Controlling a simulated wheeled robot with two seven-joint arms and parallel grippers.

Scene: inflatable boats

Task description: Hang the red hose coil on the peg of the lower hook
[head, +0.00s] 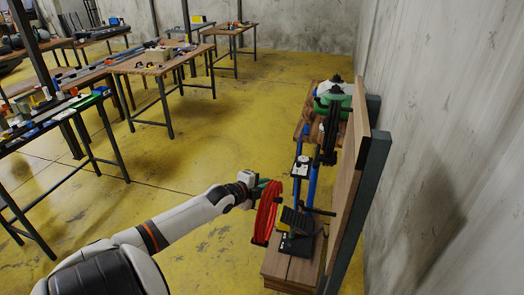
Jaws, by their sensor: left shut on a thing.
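The red hose coil (265,217) hangs upright from my left gripper (257,188), which is shut on its upper part. The coil is seen nearly edge-on. A dark peg, which looks like the lower hook (319,210), sticks out to the left from the wooden board (344,190) on the right. The coil is to the left of this peg and apart from it in the picture; the depth between them is hard to tell. My right gripper is not in view.
A blue-tubed pump (311,185) and a black pedal-like part (295,219) stand close to the coil, on a wooden pallet (290,268). A black coiled item (330,135) hangs higher on the board. Worktables (160,68) stand at left; yellow floor between is clear.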

